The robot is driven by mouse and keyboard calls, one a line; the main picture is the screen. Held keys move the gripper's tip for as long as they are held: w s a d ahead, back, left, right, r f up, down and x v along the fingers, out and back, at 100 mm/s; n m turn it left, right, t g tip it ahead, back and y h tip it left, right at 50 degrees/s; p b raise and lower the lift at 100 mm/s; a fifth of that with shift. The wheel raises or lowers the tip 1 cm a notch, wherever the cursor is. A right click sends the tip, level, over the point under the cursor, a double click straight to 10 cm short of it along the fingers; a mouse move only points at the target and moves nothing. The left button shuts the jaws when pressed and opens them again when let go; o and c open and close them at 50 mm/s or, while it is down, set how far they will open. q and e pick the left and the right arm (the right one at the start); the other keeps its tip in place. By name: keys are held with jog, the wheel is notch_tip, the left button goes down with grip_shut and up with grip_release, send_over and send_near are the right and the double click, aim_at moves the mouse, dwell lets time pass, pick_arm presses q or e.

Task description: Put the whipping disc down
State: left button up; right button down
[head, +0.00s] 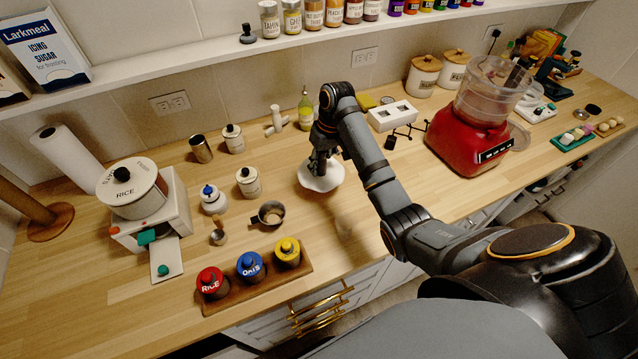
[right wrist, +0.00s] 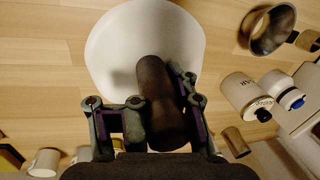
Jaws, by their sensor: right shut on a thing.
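The whipping disc is a white round disc (head: 321,182) with a dark brown upright handle (right wrist: 160,100). In the head view it is at the middle of the wooden counter, below my right gripper (head: 320,163). In the right wrist view the white disc (right wrist: 125,50) fills the upper middle, and the fingers of my right gripper (right wrist: 150,108) are shut on either side of the handle. The disc looks level and at or very close to the counter top; I cannot tell whether it touches. My left gripper is not in view.
A metal cup with a handle (head: 270,214) and white jars (head: 248,181) stand to the left. A rack of red, blue and yellow canisters (head: 214,294) is at the front. A white box (head: 392,116) and a red food processor (head: 466,142) are to the right. Counter just around the disc is clear.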

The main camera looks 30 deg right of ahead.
aim_at(319, 173)
jog(key=shift+w+d+f, duration=0.2)
jog(key=shift+w+f, duration=0.2)
jog(key=shift+f, duration=0.05)
jog(key=p+x, duration=0.1)
jog(key=x, duration=0.2)
jog(key=shift+w+d+f+p, duration=0.1)
jog(key=shift+d+f+p, duration=0.05)
jog(key=shift+d+p, duration=0.25)
jog(key=shift+f, duration=0.1)
jog(key=shift+f, duration=0.1)
jog(key=c, duration=0.6)
grip_release()
jog(key=shift+c, duration=0.2)
